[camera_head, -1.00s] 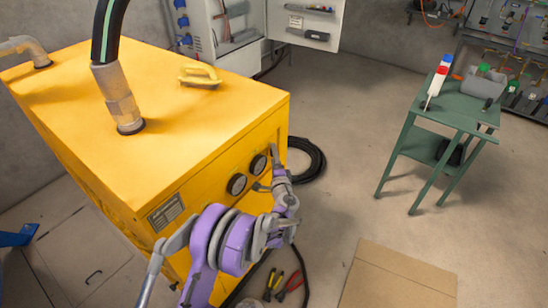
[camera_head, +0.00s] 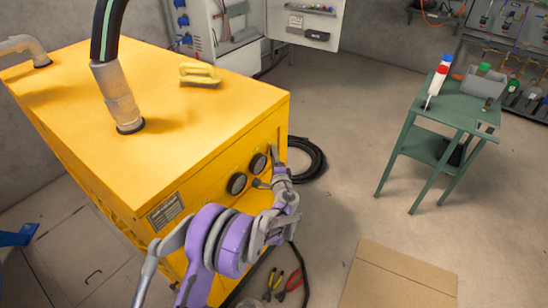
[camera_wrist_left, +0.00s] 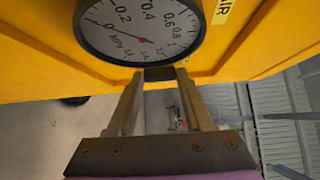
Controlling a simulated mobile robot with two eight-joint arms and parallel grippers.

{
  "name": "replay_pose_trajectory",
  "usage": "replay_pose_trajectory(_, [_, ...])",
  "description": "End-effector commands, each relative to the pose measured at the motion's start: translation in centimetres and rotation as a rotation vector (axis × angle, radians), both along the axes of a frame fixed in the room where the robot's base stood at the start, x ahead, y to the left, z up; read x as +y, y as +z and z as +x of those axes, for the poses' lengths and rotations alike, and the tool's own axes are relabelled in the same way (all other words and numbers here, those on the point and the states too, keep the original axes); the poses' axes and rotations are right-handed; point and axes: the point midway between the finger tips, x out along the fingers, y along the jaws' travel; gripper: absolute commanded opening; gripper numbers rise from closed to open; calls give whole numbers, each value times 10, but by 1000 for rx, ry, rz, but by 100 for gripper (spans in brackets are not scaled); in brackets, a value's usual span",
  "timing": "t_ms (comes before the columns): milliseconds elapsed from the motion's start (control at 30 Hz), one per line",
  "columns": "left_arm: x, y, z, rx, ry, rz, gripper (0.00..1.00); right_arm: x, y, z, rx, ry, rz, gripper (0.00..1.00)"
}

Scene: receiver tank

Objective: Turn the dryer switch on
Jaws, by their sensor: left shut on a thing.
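The yellow dryer cabinet (camera_head: 190,120) stands at the left, with two round gauges on its front panel, the nearer gauge (camera_head: 237,183) and the farther gauge (camera_head: 258,163). My left gripper (camera_head: 268,175) is at this panel, just below the farther gauge. In the left wrist view, its two fingers (camera_wrist_left: 160,76) close on a small dark block, which looks like the dryer switch (camera_wrist_left: 160,73), under a large gauge (camera_wrist_left: 142,28). The switch's on or off position cannot be read. My right gripper is not in view.
A black hose (camera_head: 107,35) rises from the cabinet top, where a yellow handled object (camera_head: 199,74) lies. Coiled black cable (camera_head: 310,160) and pliers (camera_head: 290,283) lie on the floor. A green table (camera_head: 450,108) stands at right.

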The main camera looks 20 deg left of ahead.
Motion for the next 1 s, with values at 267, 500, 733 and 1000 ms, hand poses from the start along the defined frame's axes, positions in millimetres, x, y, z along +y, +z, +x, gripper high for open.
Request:
replay_pose_trajectory(267, [0, 3, 0, 192, 0, 66, 0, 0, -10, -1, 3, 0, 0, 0])
replay_pose_trajectory(500, [-1, 7, 2, 406, 0, 143, 0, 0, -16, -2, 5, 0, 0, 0])
replay_pose_trajectory(733, [-2, 11, 4, 612, -1, 218, 0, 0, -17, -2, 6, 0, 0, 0])
replay_pose_trajectory(1000, [-3, 14, 8, 854, -1, 307, 0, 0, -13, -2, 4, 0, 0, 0])
